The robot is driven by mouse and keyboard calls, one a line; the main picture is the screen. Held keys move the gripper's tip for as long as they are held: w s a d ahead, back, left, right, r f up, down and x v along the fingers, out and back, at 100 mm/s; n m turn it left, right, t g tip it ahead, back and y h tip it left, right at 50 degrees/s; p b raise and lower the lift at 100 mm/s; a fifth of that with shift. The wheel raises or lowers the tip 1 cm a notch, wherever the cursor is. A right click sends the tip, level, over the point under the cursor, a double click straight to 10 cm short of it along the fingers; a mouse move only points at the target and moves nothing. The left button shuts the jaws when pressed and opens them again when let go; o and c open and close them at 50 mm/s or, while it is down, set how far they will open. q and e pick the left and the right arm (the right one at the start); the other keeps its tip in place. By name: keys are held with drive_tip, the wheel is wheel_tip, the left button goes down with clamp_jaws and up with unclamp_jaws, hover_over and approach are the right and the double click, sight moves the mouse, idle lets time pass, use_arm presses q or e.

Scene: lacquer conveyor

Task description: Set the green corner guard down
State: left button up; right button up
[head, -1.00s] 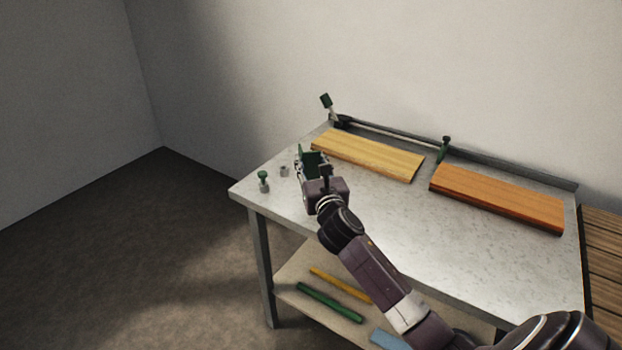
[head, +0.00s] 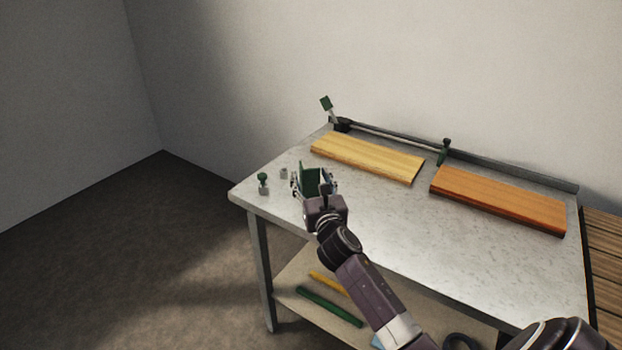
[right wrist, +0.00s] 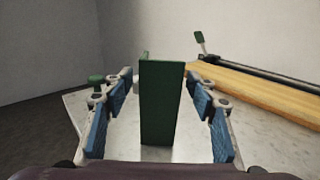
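The green corner guard (head: 311,180) is upright over the left part of the grey worktable (head: 400,235). My right gripper (head: 315,184) is around it with its fingers spread. In the right wrist view, the guard (right wrist: 163,102) rises between the blue finger pads, with clear gaps on both sides. Its lower end appears to meet the tabletop, though the contact is hard to make out. My left gripper is not in view.
A yellow board (head: 367,157) and an orange board (head: 497,198) lie behind and right. A clamp bar (head: 390,134) runs along the back. A green-knobbed piece (head: 263,183) and a small grey block (head: 284,173) stand left of the gripper. The front tabletop is clear.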

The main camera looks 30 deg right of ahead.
drive_tip(key=shift+r, duration=0.2)
drive_tip(key=v, duration=1.2)
drive_tip(key=shift+f, duration=0.15)
